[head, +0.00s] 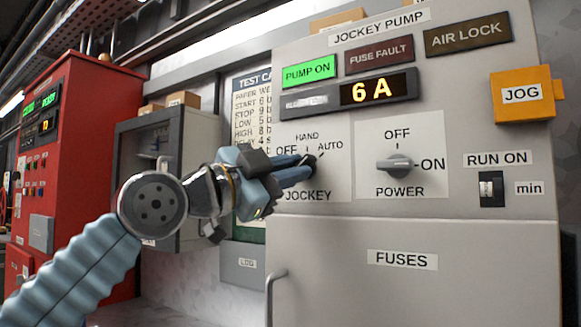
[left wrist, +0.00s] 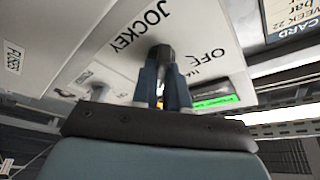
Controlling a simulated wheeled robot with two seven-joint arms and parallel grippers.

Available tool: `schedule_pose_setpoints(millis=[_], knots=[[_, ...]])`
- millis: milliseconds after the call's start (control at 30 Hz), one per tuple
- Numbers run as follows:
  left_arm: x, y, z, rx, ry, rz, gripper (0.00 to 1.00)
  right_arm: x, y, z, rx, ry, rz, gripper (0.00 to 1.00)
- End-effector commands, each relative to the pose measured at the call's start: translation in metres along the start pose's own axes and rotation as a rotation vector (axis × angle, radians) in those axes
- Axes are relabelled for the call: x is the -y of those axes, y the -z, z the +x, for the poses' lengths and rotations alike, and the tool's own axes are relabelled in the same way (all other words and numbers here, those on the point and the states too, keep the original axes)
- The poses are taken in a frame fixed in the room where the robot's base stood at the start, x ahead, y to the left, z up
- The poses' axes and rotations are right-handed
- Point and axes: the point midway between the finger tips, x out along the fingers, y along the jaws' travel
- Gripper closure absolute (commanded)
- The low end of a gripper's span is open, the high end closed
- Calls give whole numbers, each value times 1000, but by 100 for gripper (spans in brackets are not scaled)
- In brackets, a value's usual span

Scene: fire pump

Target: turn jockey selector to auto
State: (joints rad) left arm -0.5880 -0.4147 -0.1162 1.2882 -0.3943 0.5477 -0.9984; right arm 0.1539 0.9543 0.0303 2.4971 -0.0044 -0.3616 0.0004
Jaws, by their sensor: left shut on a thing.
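The jockey selector (head: 309,161) is a small dark knob on a white plate marked OFF, HAND, AUTO and JOCKEY, on the grey jockey pump panel. My left gripper (head: 304,168) comes in from the left and is shut on this knob. In the left wrist view the dark knob (left wrist: 161,54) sits between the two blue fingertips (left wrist: 162,75). The fingers hide much of the knob in the head view, and its pointer direction is hard to tell; the AUTO label (head: 330,146) is just up and right of it. My right gripper is not in view.
Right of the selector is the POWER rotary switch (head: 400,165), its handle lying level towards ON. The green PUMP ON lamp (head: 308,74) and 6 A display (head: 378,90) are above. A grey open-fronted box (head: 191,130) and red cabinet (head: 75,150) stand left.

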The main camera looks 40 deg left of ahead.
Motion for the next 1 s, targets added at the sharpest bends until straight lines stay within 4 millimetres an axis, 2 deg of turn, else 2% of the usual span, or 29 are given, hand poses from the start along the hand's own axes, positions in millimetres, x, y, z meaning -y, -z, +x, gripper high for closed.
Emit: schedule_pose_setpoints(millis=[367, 400, 533, 833, 1000], knots=[[-2, -1, 0, 3, -6, 4, 100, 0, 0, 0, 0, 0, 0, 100], [-2, -1, 0, 3, -6, 4, 80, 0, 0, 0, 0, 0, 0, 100], [-1, -1, 0, 2, -5, 3, 61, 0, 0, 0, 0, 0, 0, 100], [-1, -1, -2, 1, -2, 3, 61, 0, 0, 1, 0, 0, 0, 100], [-1, -2, -24, 0, 1, 2, 61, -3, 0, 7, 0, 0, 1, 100]])
